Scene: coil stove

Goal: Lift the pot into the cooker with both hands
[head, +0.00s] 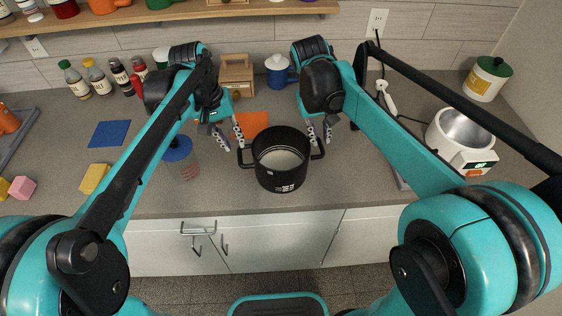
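The black pot (281,176) stands upright on the grey counter, with a pale interior and a loop handle on each side. My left gripper (234,146) is open above and beside the pot's left handle, fingers pointing down. My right gripper (321,141) is open, its fingertips spread close to the right handle. I cannot tell whether either touches a handle. The white cooker (475,158) stands open on the right side of the counter, with a metal bowl inside and a lit green display.
A jar with a blue lid (182,158) stands left of the pot. Behind are a wooden box (237,72), a blue mug (277,72) and an orange mat (252,124). A white wand-like tool (387,98) with a cord lies between pot and cooker. A green-lidded canister (487,78) stands behind the cooker.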

